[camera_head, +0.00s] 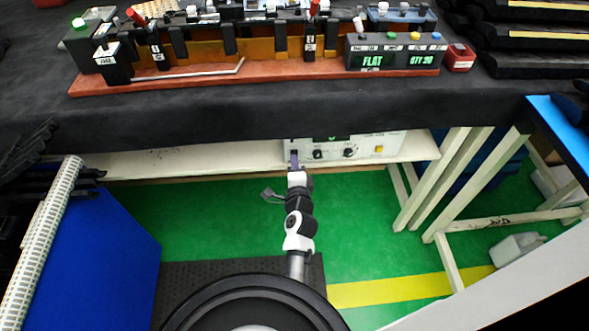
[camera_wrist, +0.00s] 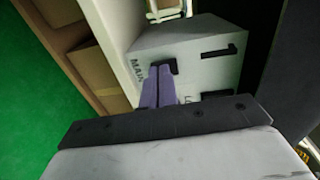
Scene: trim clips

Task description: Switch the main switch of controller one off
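A small black part (camera_wrist: 167,65), perhaps the main switch, shows beside those letters. My gripper (camera_head: 294,154) is at the left end of the controller's front. In the wrist view the purple fingers (camera_wrist: 161,74) lie close together, with their tips at the black part. They partly hide it, so contact and the switch's position are unclear. I see nothing held between the fingers.
The bench edge (camera_head: 230,121) overhangs the pale shelf (camera_head: 200,160). White legs (camera_head: 450,180) stand at right and a blue panel (camera_head: 95,260) at left. On the bench is a red-brown fixture (camera_head: 200,80) with clamps and a display box (camera_head: 392,60). Green floor (camera_head: 370,220) lies open below.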

